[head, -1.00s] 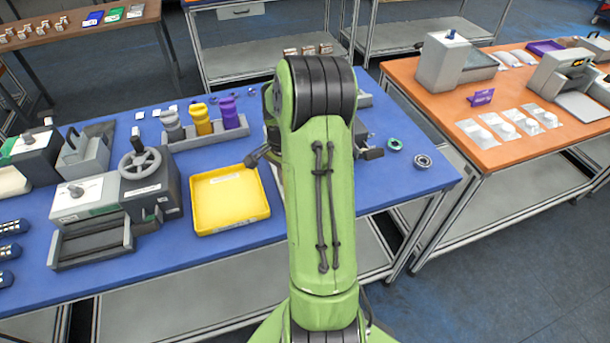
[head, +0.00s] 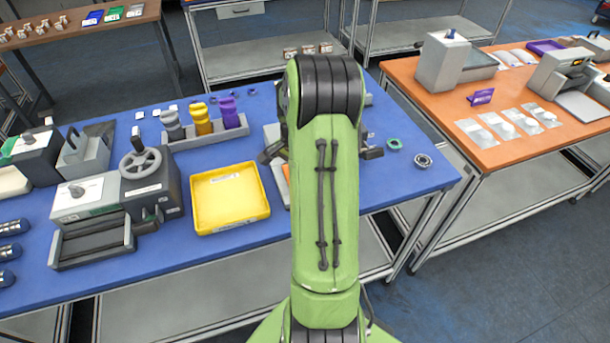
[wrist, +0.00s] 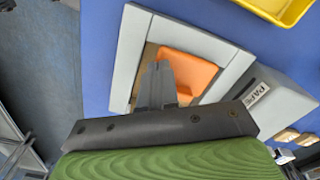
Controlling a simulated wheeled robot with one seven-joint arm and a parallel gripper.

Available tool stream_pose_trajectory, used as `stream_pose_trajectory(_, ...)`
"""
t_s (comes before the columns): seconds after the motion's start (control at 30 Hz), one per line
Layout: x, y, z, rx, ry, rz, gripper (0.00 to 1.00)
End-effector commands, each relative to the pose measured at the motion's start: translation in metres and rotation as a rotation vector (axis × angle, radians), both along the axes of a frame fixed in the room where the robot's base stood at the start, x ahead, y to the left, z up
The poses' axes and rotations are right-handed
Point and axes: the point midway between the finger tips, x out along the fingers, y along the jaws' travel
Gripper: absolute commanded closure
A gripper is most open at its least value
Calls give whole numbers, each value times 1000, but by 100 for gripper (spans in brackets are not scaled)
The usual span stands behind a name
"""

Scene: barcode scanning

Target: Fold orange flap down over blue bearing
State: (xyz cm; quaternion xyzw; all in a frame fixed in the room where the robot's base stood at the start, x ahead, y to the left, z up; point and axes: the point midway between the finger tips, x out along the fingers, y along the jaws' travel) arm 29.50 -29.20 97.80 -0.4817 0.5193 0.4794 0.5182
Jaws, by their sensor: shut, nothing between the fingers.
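The orange flap (wrist: 188,72) lies inside a square light-grey frame (wrist: 128,60) in the wrist view. In the head view only an orange sliver (head: 286,171) shows at the left edge of my arm. My gripper (wrist: 162,72) is shut and empty; its fingertips reach over the frame's opening, beside the flap's left part. I cannot tell whether they touch the flap. No blue bearing can be made out in the frame; the fingers and flap cover part of the opening. My arm hides the gripper's tips in the head view.
A yellow tray (head: 230,198) stands left of my arm on the blue table. A green ring (head: 394,144) and a metal ring (head: 423,160) lie to the right, with clear tabletop around them.

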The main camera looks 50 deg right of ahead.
Motion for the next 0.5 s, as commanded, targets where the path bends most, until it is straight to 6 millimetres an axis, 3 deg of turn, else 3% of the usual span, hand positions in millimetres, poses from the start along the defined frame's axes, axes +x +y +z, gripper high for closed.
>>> stream_pose_trajectory(0.5, 23, 35, 17, 1, 2, 1, 100)
